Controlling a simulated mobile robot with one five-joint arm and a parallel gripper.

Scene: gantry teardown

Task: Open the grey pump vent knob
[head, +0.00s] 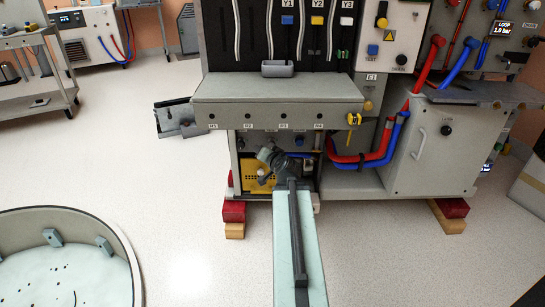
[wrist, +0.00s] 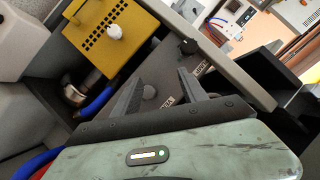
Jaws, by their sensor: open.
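A pale grey-white knob (wrist: 115,32) stands on the face of a yellow perforated box (wrist: 92,50) in the wrist view. A small dark knob (wrist: 187,46) sits on a dark panel to its right. In the head view, my gripper (head: 268,155) is inside the lower bay, in front of the yellow box (head: 256,182).
A metal fitting (wrist: 74,92) and a blue hose (wrist: 97,103) lie left of my fingers. The grey shelf (head: 280,88) overhangs the bay. Red and blue hoses (head: 350,158) run at its right. Open floor lies in front.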

